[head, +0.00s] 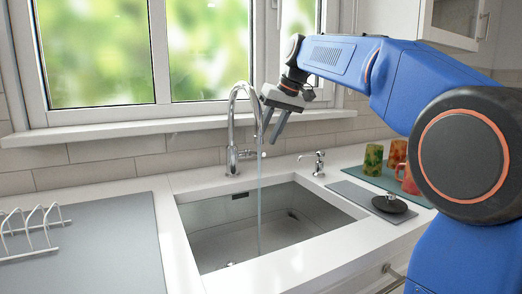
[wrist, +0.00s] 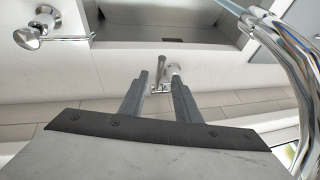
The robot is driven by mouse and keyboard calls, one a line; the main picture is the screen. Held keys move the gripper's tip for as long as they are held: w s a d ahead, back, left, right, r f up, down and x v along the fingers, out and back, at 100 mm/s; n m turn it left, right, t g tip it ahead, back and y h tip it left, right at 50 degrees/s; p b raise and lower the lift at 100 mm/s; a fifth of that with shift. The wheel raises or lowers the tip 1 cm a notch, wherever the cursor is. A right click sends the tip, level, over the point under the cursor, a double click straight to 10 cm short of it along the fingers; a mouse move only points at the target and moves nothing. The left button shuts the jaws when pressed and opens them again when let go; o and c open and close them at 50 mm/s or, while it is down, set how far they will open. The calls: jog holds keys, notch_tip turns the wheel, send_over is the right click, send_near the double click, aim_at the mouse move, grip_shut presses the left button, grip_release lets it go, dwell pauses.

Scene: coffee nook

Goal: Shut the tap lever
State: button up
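The chrome tap (head: 233,128) stands behind the sink, with a tall arched spout. Its short side lever (head: 250,154) is on the right of the tap body, and a thin water stream (head: 259,205) runs into the sink. My gripper (head: 274,138) hangs above and to the right of the lever, beside the spout, fingers pointing down. In the wrist view, the two fingers of my gripper (wrist: 159,78) are apart with nothing held. A small chrome part, seemingly the lever (wrist: 160,86), shows around the gap between the fingertips; contact cannot be told. The spout (wrist: 300,75) curves close by on the right.
A chrome soap dispenser (head: 318,162) stands right of the sink (head: 205,220). Several coloured mugs (head: 373,160) and a black-lidded item (head: 390,203) lie farther right. The window sill (head: 120,132) runs behind the tap. A wire rack (head: 32,232) is at left.

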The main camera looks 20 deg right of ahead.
jog(key=shift+x, duration=2.85)
grip_shut()
